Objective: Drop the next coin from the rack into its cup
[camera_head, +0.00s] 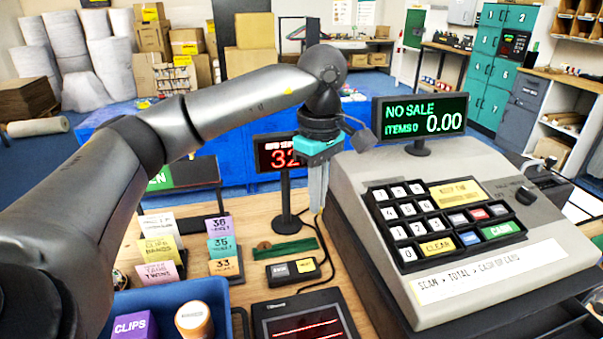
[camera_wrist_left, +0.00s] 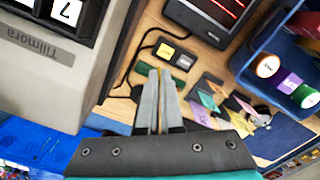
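The green coin rack (camera_head: 293,249) lies on the wooden counter, left of the cash register. A brown round piece, perhaps a coin (camera_head: 264,245), shows at its left end. The rack (camera_wrist_left: 148,77) is partly behind my fingers in the left wrist view. My left gripper (camera_head: 318,207) points down above the counter, between rack and register. Its fingers (camera_wrist_left: 160,74) are close together with a thin gold strip between them. I cannot tell whether that is a coin edge or the counter. I cannot make out a coin cup. My right gripper is not in view.
The cash register (camera_head: 440,200) stands close on the right. A display post (camera_head: 284,205) rises behind the rack. A small two-button box (camera_head: 293,271) and a scanner (camera_head: 305,318) are in front. Card stands (camera_head: 222,245) and a blue bin (camera_head: 205,290) are left.

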